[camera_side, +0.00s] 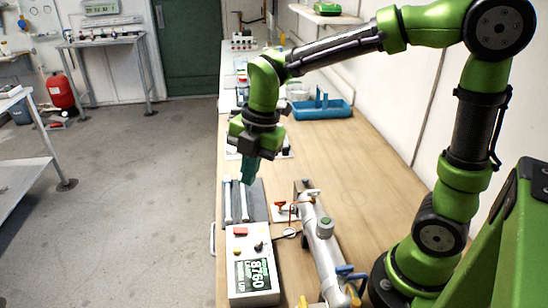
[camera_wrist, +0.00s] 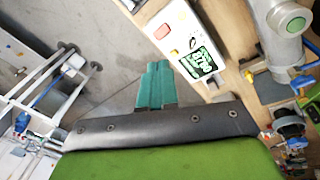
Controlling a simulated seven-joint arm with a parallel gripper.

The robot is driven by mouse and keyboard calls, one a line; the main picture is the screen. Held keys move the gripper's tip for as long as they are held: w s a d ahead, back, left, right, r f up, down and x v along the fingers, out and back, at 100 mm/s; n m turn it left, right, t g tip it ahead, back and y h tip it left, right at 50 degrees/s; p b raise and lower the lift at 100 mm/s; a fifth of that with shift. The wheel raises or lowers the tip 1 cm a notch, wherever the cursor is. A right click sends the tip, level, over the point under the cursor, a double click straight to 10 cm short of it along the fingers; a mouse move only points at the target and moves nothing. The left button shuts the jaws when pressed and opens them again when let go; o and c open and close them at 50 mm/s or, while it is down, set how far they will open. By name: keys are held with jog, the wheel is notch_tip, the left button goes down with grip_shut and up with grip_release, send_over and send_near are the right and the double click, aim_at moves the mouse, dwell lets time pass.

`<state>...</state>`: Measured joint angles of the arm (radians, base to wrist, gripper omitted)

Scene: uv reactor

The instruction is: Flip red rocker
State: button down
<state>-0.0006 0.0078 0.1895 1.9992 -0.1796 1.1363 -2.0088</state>
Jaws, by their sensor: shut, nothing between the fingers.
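The red rocker (camera_side: 240,231) sits on the top face of a white control box (camera_side: 236,281) at the front of the bench. The box has a dark display reading 8760 and a small dark knob. In the wrist view the red rocker (camera_wrist: 162,32) shows on the white box (camera_wrist: 178,22), beyond my fingertips. My gripper (camera_side: 249,180) has teal fingers, closed together, and hangs above the bench behind the box, apart from it. In the wrist view my gripper (camera_wrist: 157,68) is shut and empty. I cannot tell which way the rocker is tipped.
A silver pipe reactor (camera_side: 323,245) with blue and yellow valve handles lies right of the box. A grey tray (camera_side: 257,203) with white tubes lies behind the box. A blue bin (camera_side: 325,110) stands farther back. The bench's right middle is clear.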

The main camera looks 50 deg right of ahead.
jog(key=n, duration=0.6)
send_near(237, 229)
jog(key=f, duration=0.4)
jog(key=w+a+f, duration=0.1)
jog(key=f, duration=0.1)
jog(key=shift+f, duration=0.35)
